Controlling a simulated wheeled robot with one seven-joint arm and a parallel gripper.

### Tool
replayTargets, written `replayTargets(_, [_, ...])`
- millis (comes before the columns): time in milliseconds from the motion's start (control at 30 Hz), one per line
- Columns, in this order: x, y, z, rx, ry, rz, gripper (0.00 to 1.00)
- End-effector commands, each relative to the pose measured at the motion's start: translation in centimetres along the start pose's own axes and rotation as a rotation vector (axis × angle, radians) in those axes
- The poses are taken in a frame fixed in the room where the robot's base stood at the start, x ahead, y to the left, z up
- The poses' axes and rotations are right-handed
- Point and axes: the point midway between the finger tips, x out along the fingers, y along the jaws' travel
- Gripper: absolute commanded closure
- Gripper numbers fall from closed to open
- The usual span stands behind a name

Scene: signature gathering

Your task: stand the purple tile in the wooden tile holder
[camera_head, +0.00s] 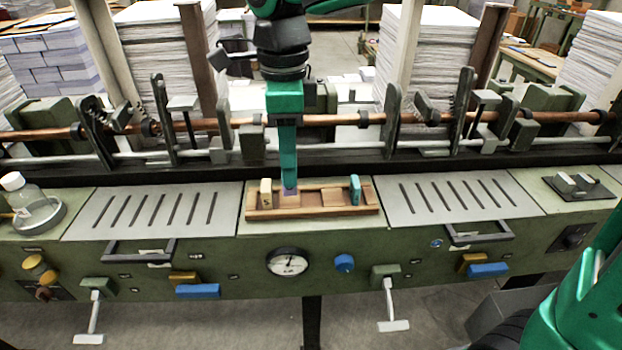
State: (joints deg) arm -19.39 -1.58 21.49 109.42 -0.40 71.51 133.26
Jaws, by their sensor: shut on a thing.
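The wooden tile holder (323,200) lies on the green machine ledge in the middle of the head view. A cream tile (266,193) stands at its left end. A teal tile (355,189) stands near its right end. My gripper (289,186) points straight down over the holder's left half, just right of the cream tile. It is shut on the purple tile (290,190), of which only a small patch shows below the fingers. I cannot tell whether the tile's lower edge touches the holder's floor.
Slotted grey plates (150,212) and (455,201) flank the holder. A copper rod (335,119) with clamps runs behind it. A clear bottle (30,203) stands at far left. Paper stacks (165,60) rise behind. A gauge (288,262) sits on the front panel.

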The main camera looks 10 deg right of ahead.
Motion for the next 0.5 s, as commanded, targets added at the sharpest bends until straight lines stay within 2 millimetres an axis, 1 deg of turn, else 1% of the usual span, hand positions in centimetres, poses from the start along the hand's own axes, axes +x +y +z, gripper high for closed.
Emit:
replayTargets(100, [1.4, -1.8, -1.7, 0.003, 0.001, 0.001, 0.87])
replayTargets(233, [2.7, -3.3, -3.1, 0.001, 0.001, 0.001, 0.87])
replayTargets(333, [3.3, -4.1, -3.8, 0.000, 0.000, 0.001, 0.87])
replayTargets(500, [3.9, -4.5, -4.2, -0.002, 0.000, 0.000, 0.87])
